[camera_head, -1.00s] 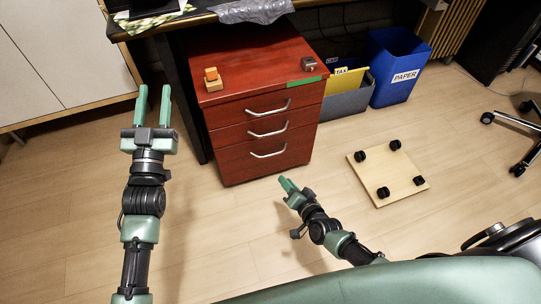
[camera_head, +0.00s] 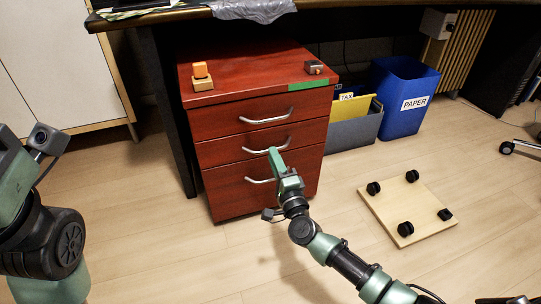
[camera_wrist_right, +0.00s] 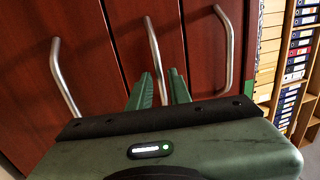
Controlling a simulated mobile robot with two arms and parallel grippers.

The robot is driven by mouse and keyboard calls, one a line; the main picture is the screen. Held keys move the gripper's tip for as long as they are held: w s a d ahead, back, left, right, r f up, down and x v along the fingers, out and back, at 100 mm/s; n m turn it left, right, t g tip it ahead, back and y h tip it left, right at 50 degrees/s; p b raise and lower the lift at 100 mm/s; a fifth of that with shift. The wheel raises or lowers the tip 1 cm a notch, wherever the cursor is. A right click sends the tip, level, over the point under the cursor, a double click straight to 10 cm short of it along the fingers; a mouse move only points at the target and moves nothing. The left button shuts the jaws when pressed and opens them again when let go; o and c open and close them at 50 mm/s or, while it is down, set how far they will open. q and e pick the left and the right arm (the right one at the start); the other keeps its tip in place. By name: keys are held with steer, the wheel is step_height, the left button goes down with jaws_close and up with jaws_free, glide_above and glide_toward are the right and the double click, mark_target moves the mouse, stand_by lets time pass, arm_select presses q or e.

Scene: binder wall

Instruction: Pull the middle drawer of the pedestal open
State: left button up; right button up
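The red wooden pedestal (camera_head: 262,108) stands under the desk with three drawers, all flush. The middle drawer (camera_head: 222,152) has a curved silver handle (camera_head: 250,151), the central one of three handles in the right wrist view (camera_wrist_right: 153,45). My right gripper (camera_head: 275,153) is at the front of the middle drawer, by this handle. In the right wrist view its two green fingers (camera_wrist_right: 162,78) are apart, with the handle showing between them; I cannot tell whether they touch it. Of my left arm only part shows at the left edge; its fingers are out of view.
An orange-and-tan block (camera_head: 202,77) and a small dark item (camera_head: 314,67) sit on the pedestal top. A grey file box (camera_head: 355,128) and a blue paper bin (camera_head: 404,97) stand to the right. A wooden dolly (camera_head: 408,206) lies on the floor at right.

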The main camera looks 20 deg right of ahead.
steer(key=shift+w+r+b, duration=0.15)
steer(key=shift+w+b, duration=0.1)
steer(key=shift+w, duration=0.6)
steer(key=shift+w+r+b, duration=0.1)
steer(key=shift+w+b, duration=0.1)
steer(key=shift+w, duration=0.65)
steer(key=shift+c, duration=0.3)
jaws_close()
